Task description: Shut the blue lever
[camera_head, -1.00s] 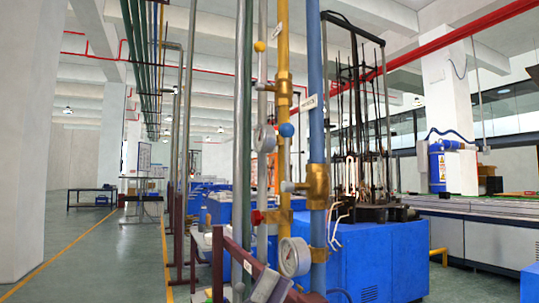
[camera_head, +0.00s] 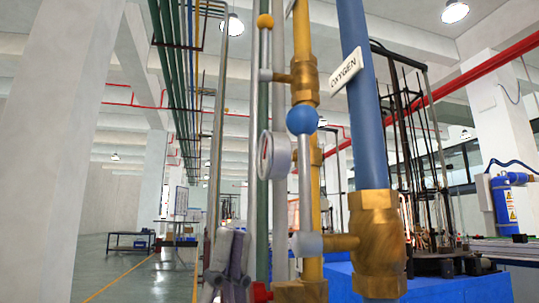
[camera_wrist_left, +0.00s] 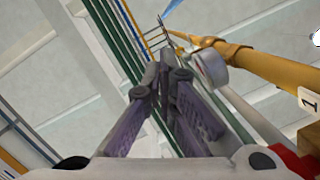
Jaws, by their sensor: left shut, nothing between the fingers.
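The blue lever shows in the head view as a blue ball (camera_head: 301,120) on a thin grey rod (camera_head: 306,185). The rod stands upright from a grey pivot hub beside the brass valve (camera_head: 377,245) on the blue pipe (camera_head: 365,110). That pipe carries an "OXYGEN" tag (camera_head: 345,75). My left gripper (camera_head: 231,238) is at the lower left of the valve, pointing up, shut and empty. It is apart from the lever in the picture, left of and below the ball. In the left wrist view its fingers (camera_wrist_left: 165,65) are together. My right gripper is not in view.
A yellow pipe (camera_head: 302,40) with a yellow-ball lever (camera_head: 265,21) stands just left of the blue pipe. A round gauge (camera_head: 275,155) sits between my left gripper and the lever; it also shows in the left wrist view (camera_wrist_left: 210,68). Open floor (camera_head: 120,275) lies at the left.

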